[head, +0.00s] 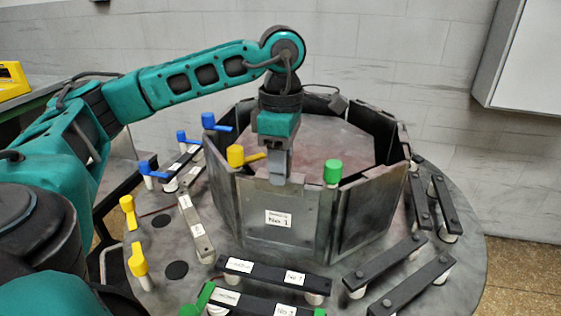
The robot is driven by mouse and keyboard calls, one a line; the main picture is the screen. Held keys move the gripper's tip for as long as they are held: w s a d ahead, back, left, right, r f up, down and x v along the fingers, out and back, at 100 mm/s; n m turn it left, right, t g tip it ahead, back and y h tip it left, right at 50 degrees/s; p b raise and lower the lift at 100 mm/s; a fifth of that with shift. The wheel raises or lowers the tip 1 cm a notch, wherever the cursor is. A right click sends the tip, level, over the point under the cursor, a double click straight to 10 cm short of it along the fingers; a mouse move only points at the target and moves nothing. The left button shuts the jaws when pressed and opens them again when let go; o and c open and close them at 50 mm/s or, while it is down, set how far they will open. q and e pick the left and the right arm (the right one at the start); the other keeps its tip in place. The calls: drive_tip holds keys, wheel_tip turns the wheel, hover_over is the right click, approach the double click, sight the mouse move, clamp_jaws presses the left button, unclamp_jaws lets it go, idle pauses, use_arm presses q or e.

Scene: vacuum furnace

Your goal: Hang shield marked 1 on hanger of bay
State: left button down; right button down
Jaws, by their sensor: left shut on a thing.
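The grey metal shield marked No 1 (290,236) stands upright at the front of a ring of similar panels. Its white label faces me. My left gripper (279,180) comes down from above and is shut on the shield's top edge. The fingers hide part of that edge. A yellow lever (240,156) is just left of the gripper, and a green knob (333,172) is to its right. I cannot tell whether the shield touches a hanger or which bay's hanger is behind it. My right gripper is not in view.
The ring of panels (365,225) stands on a round grey plate (455,260). Dark bars on white posts, including a labelled bar (262,273), surround it. Blue levers (183,140) and yellow levers (137,260) stand at the left. A pale wall (400,60) is behind.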

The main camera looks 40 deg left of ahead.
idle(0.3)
use_arm(q)
drive_tip(key=c, duration=0.7)
unclamp_jaws()
drive_tip(key=shift+f, duration=0.1)
drive_tip(key=shift+r, duration=0.5)
wheel_tip(320, 180, up, 7)
drive_tip(key=shift+w+r+p, duration=0.1)
drive_tip(key=shift+r+p, duration=0.1)
drive_tip(key=shift+p, duration=0.65)
wheel_tip(320, 180, up, 3)
drive_tip(key=shift+a+r+p, duration=0.1)
drive_tip(key=shift+p, duration=0.9)
drive_tip(key=shift+r+p, duration=0.4)
drive_tip(key=shift+r, duration=0.3)
